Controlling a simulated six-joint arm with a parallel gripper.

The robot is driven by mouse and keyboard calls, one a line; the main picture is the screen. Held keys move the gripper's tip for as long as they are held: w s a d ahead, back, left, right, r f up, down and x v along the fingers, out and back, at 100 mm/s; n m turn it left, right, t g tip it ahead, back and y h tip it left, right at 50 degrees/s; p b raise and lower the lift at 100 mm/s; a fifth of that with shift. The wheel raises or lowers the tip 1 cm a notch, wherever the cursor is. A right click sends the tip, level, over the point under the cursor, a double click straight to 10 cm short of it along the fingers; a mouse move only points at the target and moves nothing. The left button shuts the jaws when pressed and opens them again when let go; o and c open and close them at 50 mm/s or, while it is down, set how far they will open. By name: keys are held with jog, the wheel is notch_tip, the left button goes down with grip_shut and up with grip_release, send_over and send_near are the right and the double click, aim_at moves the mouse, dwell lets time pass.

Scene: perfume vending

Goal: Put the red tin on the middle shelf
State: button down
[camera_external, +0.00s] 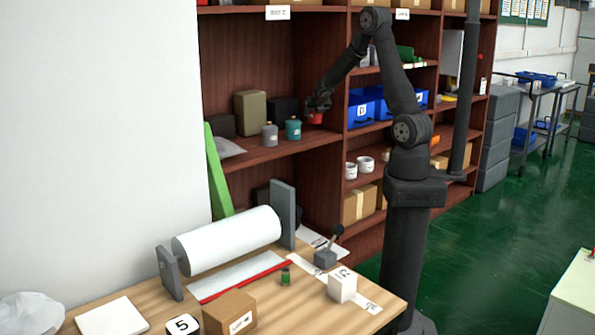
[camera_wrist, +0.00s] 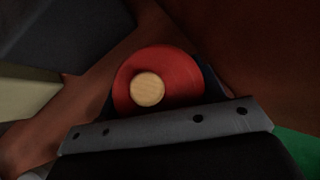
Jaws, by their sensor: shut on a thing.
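The red tin (camera_external: 314,118) is at the right end of the middle shelf (camera_external: 262,153) of the left shelf bay, beside the upright divider. In the wrist view the red tin (camera_wrist: 184,76) is seen from above, with a round pale wooden knob on its top. My gripper (camera_external: 318,104) is shut on it from above; its grey finger bar (camera_wrist: 165,126) lies across the near side of the tin. The tin is at about shelf height, but I cannot tell whether its base touches the board. Its lower part is partly hidden.
On the same shelf, a teal tin (camera_external: 293,129) and a grey tin (camera_external: 269,135) stand left of the red tin. A dark box (camera_external: 284,108) and an olive box (camera_external: 250,113) stand behind. Blue bins (camera_external: 361,112) fill the bay to the right, past the divider.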

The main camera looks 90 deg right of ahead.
aim_at(314, 121)
jog(key=shift+f, duration=2.4)
jog(key=shift+f, duration=0.1)
jog(key=shift+c, duration=1.8)
grip_release()
jog(key=shift+r, duration=0.25)
jog(key=v, duration=1.1)
jog(key=shift+s+a+r, duration=0.1)
jog(key=shift+a+r, duration=0.15)
jog(key=shift+a, duration=0.05)
jog(key=shift+d+f, duration=0.1)
